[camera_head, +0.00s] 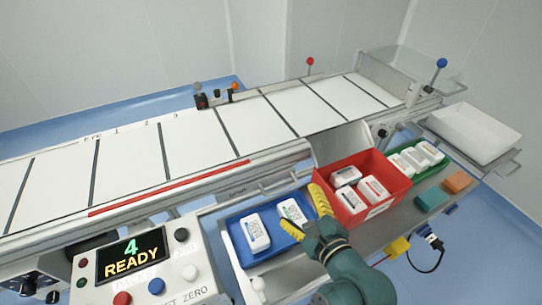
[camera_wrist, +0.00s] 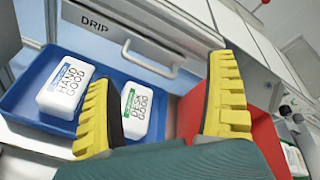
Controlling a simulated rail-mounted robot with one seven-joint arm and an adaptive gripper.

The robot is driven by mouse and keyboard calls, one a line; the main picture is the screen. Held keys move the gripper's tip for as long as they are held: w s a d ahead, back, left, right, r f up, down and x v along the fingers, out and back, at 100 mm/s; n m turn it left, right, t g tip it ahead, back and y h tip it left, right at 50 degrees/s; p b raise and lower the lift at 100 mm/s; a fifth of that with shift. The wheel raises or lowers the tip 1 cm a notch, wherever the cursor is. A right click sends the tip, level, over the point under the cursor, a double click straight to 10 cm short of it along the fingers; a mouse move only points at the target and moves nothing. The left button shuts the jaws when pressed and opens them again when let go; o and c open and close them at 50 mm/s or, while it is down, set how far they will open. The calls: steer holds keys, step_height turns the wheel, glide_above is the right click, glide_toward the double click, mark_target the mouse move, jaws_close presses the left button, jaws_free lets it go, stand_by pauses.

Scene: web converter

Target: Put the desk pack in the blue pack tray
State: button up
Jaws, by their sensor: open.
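The blue pack tray (camera_head: 281,247) lies at the front, and it also shows in the wrist view (camera_wrist: 20,101). The desk pack (camera_wrist: 137,112), white with a green stripe and "DESK GOOD", lies in the tray's right part; it shows in the head view too (camera_head: 291,212). A white "HAND GOOD" pack (camera_wrist: 66,85) with a blue stripe lies to its left, apart from it. My gripper (camera_head: 306,214) is open and empty, with its yellow fingers spread over the tray's right end.
A red bin (camera_head: 379,206) with several white packs stands right of the blue tray. A green tray (camera_head: 423,172) with packs is beyond it. Teal (camera_head: 432,199) and orange (camera_head: 457,182) blocks lie further right. The control panel (camera_head: 150,262) reads "4 READY". The conveyor runs behind.

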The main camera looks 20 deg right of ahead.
steer(key=s+a+r+n+t, duration=0.2)
steer(key=a+r+n, duration=0.1)
steer(key=r+n, duration=0.5)
steer(key=s+a+r+n+t+h, duration=0.1)
steer(key=s+a+r+n+t, duration=0.2)
steer(key=r+n, duration=0.6)
steer(key=s+a+r+n+t, duration=0.2)
steer(key=a+r+n, duration=0.3)
steer(key=r+n, duration=0.4)
step_height(320, 180, up, 3)
steer(key=shift+s+r, duration=0.2)
steer(key=shift+s, duration=0.15)
steer(key=shift+a, duration=0.1)
